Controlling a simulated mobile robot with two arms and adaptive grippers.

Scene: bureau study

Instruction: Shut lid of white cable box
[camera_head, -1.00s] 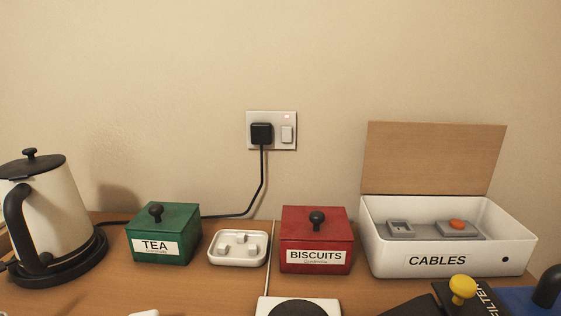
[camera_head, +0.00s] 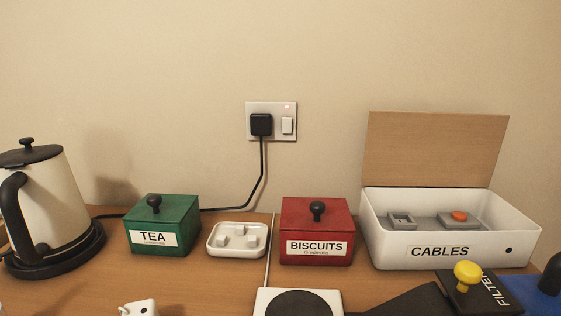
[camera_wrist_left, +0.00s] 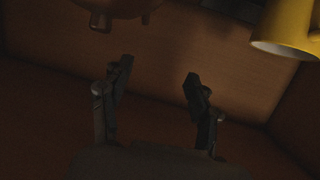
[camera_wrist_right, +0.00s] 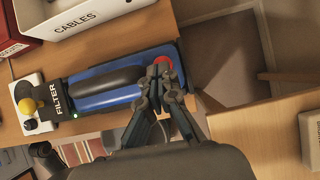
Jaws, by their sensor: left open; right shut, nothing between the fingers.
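The white cable box (camera_head: 395,257), labelled CABLES, stands at the right of the desk against the wall. Its wooden lid (camera_head: 435,150) stands up open at the back. Inside lie grey pieces, one with an orange top (camera_head: 459,217). The box's front also shows in the right wrist view (camera_wrist_right: 95,22). My right gripper (camera_wrist_right: 162,72) is shut and empty, over the end of the blue filter unit by its red part, apart from the box. My left gripper (camera_wrist_left: 157,75) is open and empty in a dark space. Neither gripper shows in the head view.
The blue filter unit (camera_wrist_right: 130,101) with a yellow knob (camera_head: 467,275) lies in front of the box. A red biscuit box (camera_head: 317,235) stands to its left, then a white tray (camera_head: 237,252), a green tea box (camera_head: 162,240) and a kettle (camera_head: 52,215). A yellow cup (camera_wrist_left: 285,30) is near my left gripper.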

